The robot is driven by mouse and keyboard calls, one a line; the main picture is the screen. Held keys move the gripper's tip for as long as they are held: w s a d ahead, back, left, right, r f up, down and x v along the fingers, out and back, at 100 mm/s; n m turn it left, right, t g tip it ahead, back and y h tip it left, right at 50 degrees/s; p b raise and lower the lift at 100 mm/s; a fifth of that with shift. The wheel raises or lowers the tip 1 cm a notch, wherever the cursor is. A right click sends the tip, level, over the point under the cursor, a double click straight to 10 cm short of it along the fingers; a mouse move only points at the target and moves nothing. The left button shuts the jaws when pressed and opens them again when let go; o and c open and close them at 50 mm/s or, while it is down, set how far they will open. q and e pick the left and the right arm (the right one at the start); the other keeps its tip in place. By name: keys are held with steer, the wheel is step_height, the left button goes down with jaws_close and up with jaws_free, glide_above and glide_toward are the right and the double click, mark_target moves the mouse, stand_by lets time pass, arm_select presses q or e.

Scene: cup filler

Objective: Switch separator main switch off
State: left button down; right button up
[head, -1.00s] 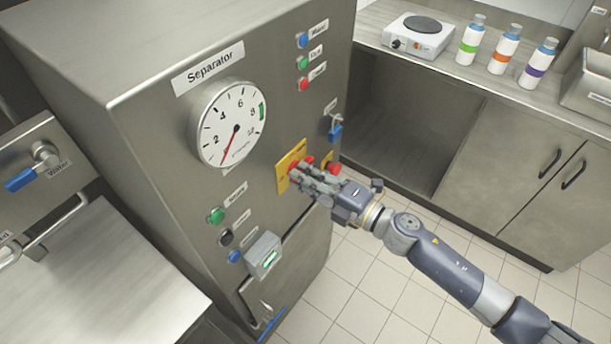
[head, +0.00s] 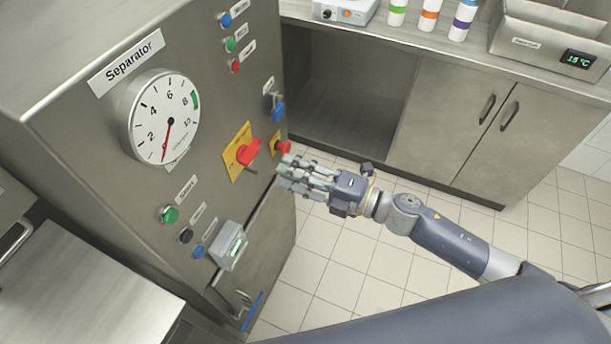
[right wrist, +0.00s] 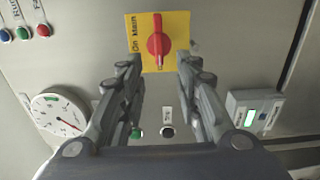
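The separator main switch is a red rotary knob (head: 247,151) on a yellow plate (head: 234,158) on the front of the grey Separator cabinet (head: 205,60). My right gripper (head: 284,172) is in front of the panel, to the right of the knob and apart from it. In the right wrist view the red knob (right wrist: 158,44) shows beyond the gap between the spread, empty fingers (right wrist: 159,66). Its handle stands upright in that picture, and the plate reads "On" and "Main". My left gripper is not in view.
A red button (head: 284,147) on a small yellow plate sits close to my right fingers. A blue-handled valve (head: 277,108), a round gauge (head: 163,117) and a grey display box (head: 229,245) are also on the panel. Open tiled floor (head: 345,235) lies to the right.

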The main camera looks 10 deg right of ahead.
steer(key=v, duration=0.3)
stand_by(0.6)
steer(key=w+d+f+m+t+h, duration=0.1)
steer(key=d+f+m+h, duration=0.5)
steer(key=f, duration=0.7)
steer(key=w+d+f+m+t+h, duration=0.15)
steer(key=d+f+m+h, duration=0.25)
steer(key=d+f+m, duration=0.6)
steer(key=s+d+f+m+g+h, duration=0.1)
steer(key=s+f+m+g+h, duration=0.1)
steer(key=s+f, duration=0.5)
steer(key=s+d+f+m+g+h, duration=0.1)
steer(key=s+f+m+g, duration=0.15)
steer(key=f, duration=0.75)
steer(key=s+a+f+m+g, duration=0.1)
steer(key=s+f, duration=0.4)
steer(key=s, duration=0.5)
steer(key=s+a+f+m+g+h, duration=0.1)
steer(key=s+f+m+g, duration=0.2)
steer(key=s, duration=0.7)
steer(key=s+a+f+m+g, duration=0.1)
steer(key=s+f+m+g, duration=0.1)
steer(key=s+f, duration=0.5)
steer(key=s+g, duration=0.1)
steer(key=s, duration=0.3)
steer(key=shift+a+g+h, duration=0.3)
steer(key=shift+a, duration=0.1)
